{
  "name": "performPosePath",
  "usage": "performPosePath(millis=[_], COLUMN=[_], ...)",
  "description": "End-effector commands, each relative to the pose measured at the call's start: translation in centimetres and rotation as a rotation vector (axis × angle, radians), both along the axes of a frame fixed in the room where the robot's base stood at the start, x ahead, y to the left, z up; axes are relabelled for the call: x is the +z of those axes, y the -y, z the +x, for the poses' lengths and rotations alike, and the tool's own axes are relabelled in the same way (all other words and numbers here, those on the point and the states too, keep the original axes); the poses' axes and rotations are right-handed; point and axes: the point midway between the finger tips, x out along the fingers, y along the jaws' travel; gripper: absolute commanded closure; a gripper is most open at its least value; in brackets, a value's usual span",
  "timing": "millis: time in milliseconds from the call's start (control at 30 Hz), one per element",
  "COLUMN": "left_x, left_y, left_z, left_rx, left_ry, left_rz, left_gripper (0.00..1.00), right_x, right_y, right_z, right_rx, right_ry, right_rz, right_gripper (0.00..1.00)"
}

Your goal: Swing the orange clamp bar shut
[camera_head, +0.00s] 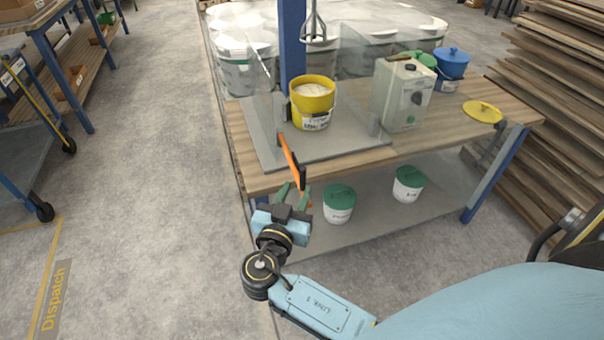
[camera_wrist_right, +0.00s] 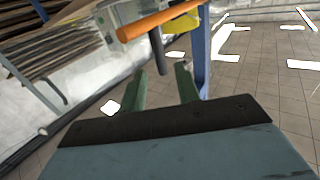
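The orange clamp bar (camera_head: 287,152) sticks out from the grey base plate (camera_head: 262,150) over the bench's front edge, with a black handle (camera_head: 300,177) near its outer end. It stands away from the yellow tub (camera_head: 316,103), which is upright on the plate with pale contents. My right gripper (camera_head: 297,187) is at the handle, off the bench front. In the right wrist view, the orange bar (camera_wrist_right: 160,19) crosses above, and the black handle (camera_wrist_right: 157,50) reaches down between the green fingertips (camera_wrist_right: 162,70). A gap shows on both sides, so the fingers are open. My left gripper is out of view.
A whisk (camera_head: 316,28) hangs above the yellow tub. Green-lidded tubs (camera_head: 340,203) stand on the lower shelf.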

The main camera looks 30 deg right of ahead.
Motion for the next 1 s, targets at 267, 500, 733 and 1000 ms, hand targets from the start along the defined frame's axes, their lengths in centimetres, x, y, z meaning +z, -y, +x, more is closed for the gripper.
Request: performPosePath(millis=[267, 500, 733, 1000], left_x=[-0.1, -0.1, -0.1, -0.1], left_y=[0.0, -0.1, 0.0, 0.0], left_z=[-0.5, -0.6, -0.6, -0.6], left_rx=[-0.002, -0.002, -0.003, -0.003], left_ry=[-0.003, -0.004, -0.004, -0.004], left_rz=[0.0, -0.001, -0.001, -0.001], left_gripper=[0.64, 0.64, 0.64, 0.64], right_x=[0.0, -0.1, -0.1, -0.1], right_y=[3.6, 4.6, 4.6, 4.6], right_z=[3.2, 4.0, 4.0, 4.0], right_rx=[0.001, 0.001, 0.001, 0.001], right_ry=[-0.001, -0.003, -0.003, -0.003], right_rz=[-0.002, 0.001, 0.001, 0.001], right_gripper=[0.68, 0.68, 0.68, 1.0])
